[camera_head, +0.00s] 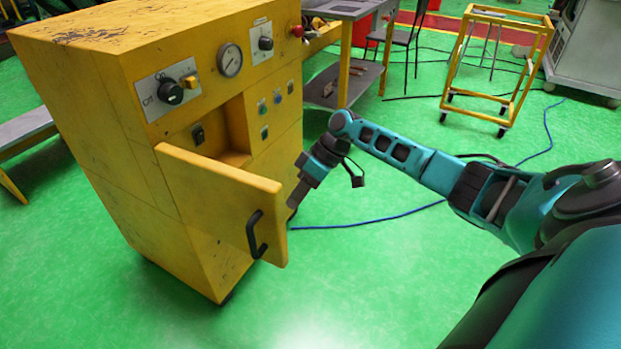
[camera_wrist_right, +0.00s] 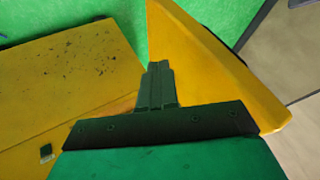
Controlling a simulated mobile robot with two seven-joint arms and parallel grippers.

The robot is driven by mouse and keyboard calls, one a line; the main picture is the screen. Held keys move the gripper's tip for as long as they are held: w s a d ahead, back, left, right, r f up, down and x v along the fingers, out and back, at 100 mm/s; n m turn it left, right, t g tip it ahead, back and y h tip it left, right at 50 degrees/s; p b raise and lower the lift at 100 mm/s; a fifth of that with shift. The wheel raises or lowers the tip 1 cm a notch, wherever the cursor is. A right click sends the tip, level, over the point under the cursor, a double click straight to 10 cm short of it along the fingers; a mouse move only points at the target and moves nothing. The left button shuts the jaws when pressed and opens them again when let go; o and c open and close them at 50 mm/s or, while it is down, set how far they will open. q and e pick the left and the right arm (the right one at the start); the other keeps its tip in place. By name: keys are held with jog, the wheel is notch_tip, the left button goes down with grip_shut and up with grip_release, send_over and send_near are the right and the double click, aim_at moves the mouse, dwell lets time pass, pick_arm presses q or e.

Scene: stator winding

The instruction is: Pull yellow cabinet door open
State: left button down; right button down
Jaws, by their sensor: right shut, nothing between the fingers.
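The yellow cabinet (camera_head: 155,200) stands at the left in the head view. Its door (camera_head: 205,195) is swung partly open, with a black handle (camera_head: 256,234) on its outer face. My right gripper (camera_head: 292,204) is at the door's free edge, on the side away from the handle, and its tips are partly hidden behind the door. In the right wrist view my right gripper (camera_wrist_right: 158,72) is shut and empty, with the yellow door panel (camera_wrist_right: 215,70) just beyond and to its right. Whether the fingers touch the door I cannot tell. My left gripper is not in view.
A grey table (camera_head: 345,8) and a yellow wheeled frame (camera_head: 497,65) stand at the back. A blue cable (camera_head: 375,217) lies on the green floor. The floor in front of the cabinet is clear. A grey bench (camera_head: 25,128) is at the left.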

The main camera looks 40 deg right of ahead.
pick_arm(q)
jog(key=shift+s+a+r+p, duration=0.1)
jog(key=shift+p, duration=0.25)
pick_arm(e)
jog(key=a, duration=0.1)
jog(key=s+a, duration=0.1)
jog(key=a, duration=0.1)
jog(key=shift+s+a+r, duration=0.15)
jog(key=shift+s, duration=0.2)
